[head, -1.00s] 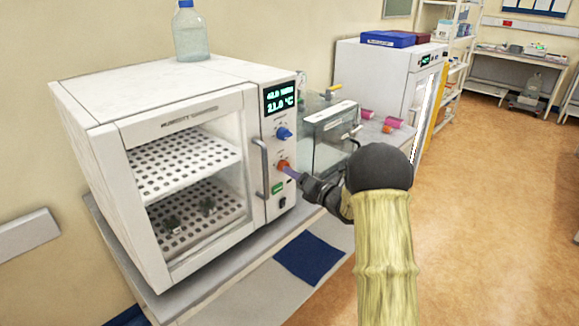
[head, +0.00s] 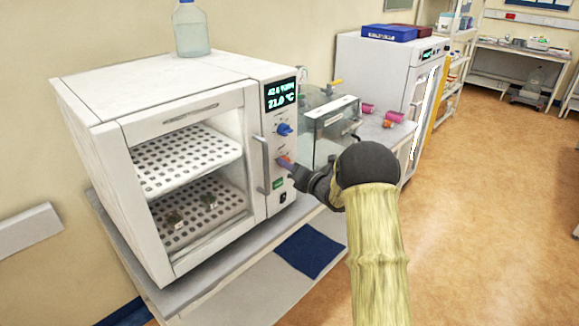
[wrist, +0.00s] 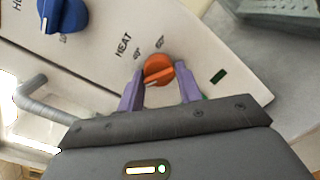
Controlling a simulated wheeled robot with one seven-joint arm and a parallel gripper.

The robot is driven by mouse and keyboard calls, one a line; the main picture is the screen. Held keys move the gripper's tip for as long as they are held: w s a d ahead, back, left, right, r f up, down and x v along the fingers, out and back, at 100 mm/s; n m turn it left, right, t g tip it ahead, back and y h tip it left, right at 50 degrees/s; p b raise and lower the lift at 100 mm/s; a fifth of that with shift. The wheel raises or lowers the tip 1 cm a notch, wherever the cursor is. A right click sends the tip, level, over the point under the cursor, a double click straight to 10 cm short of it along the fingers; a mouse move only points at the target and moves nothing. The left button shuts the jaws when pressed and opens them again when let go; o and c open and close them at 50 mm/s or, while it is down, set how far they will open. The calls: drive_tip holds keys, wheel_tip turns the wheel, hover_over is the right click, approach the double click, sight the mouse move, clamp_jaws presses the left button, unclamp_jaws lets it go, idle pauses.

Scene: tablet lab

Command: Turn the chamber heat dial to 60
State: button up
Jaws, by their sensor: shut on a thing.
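The chamber (head: 205,85) is a white cabinet with a glass door at the left. The orange heat dial (wrist: 158,69), marked HEAT, is on its control panel. My gripper (wrist: 160,84) has its purple fingers on either side of this dial and is shut on it. In the head view my gripper (head: 287,164) reaches the panel and mostly hides the dial.
A blue dial (head: 284,129) sits above the heat dial and also shows in the wrist view (wrist: 62,14). The door handle (head: 262,165) is left of my gripper. A bottle (head: 191,30) stands on top.

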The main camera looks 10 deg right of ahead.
drive_tip(key=shift+m+b, duration=0.4)
drive_tip(key=m, duration=0.6)
drive_tip(key=r+m+g+p, duration=0.1)
drive_tip(key=m, duration=0.5)
drive_tip(key=m+y, duration=0.1)
drive_tip(key=m, duration=0.6)
drive_tip(key=shift+w+d+r+g+p, duration=0.15)
drive_tip(key=shift+d+r+g+p, duration=0.1)
drive_tip(key=shift+g+p, duration=0.05)
drive_tip(key=shift+f+m+p, duration=0.1)
drive_tip(key=shift+m+p, duration=0.7)
drive_tip(key=shift+m, duration=0.6)
